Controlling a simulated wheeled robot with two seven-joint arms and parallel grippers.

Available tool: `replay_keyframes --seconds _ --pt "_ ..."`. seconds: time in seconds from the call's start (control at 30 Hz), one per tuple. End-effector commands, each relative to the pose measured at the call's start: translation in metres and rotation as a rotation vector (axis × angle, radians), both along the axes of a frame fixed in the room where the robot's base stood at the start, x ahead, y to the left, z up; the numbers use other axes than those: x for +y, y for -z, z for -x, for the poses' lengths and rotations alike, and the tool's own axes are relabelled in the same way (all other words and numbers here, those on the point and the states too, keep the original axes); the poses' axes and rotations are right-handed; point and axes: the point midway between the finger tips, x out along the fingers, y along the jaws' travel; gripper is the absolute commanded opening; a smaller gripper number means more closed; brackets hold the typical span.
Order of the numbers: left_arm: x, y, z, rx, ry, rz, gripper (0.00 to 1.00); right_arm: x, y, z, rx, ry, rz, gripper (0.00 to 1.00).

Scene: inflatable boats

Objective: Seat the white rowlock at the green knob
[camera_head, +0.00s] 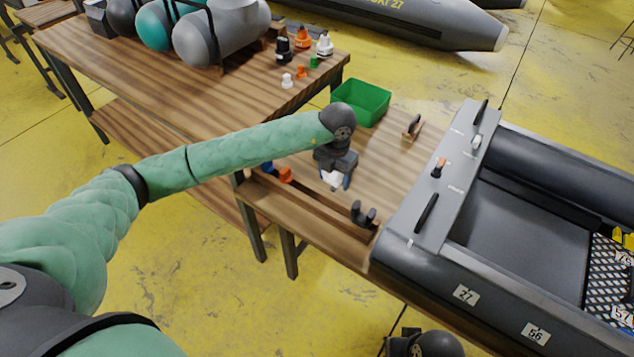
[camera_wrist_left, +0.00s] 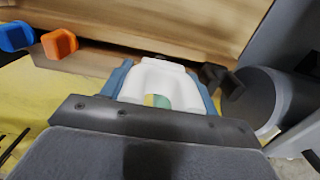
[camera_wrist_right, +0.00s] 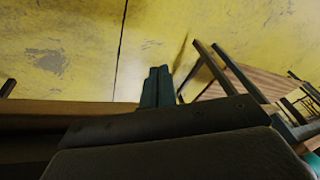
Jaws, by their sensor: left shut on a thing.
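The white rowlock (camera_wrist_left: 160,82) is a U-shaped piece between the blue fingers of my left gripper (camera_wrist_left: 162,88), which is shut on it. In the head view my left gripper (camera_head: 335,181) holds the rowlock over the front wooden table, left of the boat. A small green piece (camera_head: 314,61) stands on the back table; I cannot tell whether it is the green knob. I make out no green knob on the boat's grey side panel (camera_head: 455,190). My right gripper (camera_wrist_right: 158,87) has its fingers together and empty; it points at the floor.
A wooden strip on the table bears a blue rowlock (camera_wrist_left: 15,36), an orange rowlock (camera_wrist_left: 59,43) and a black rowlock (camera_head: 363,214). A green bin (camera_head: 372,112) stands behind my left gripper. The panel carries black handles and an orange-topped fitting (camera_head: 438,168).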

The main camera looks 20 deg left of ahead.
Motion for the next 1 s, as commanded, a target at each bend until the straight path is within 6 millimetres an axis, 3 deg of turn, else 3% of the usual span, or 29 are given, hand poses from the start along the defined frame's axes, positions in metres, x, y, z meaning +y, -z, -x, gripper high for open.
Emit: replay_keyframes --seconds 0.1,0.33,0.6,1.0 --pt "-0.019 -0.010 0.002 -0.002 0.003 0.002 0.35 0.006 0.010 -0.002 -0.014 -0.005 -0.014 0.00" --pt "-0.037 -0.024 0.004 -0.001 0.001 0.000 0.35 0.013 0.015 -0.005 -0.030 -0.009 -0.030 0.00" --pt "-0.040 -0.036 0.004 0.000 0.001 0.000 0.35 0.014 0.015 -0.005 -0.034 -0.010 -0.033 0.00" --pt "-0.037 -0.033 0.006 0.001 0.059 -0.001 0.35 0.013 0.015 -0.004 -0.031 -0.011 -0.030 0.00"
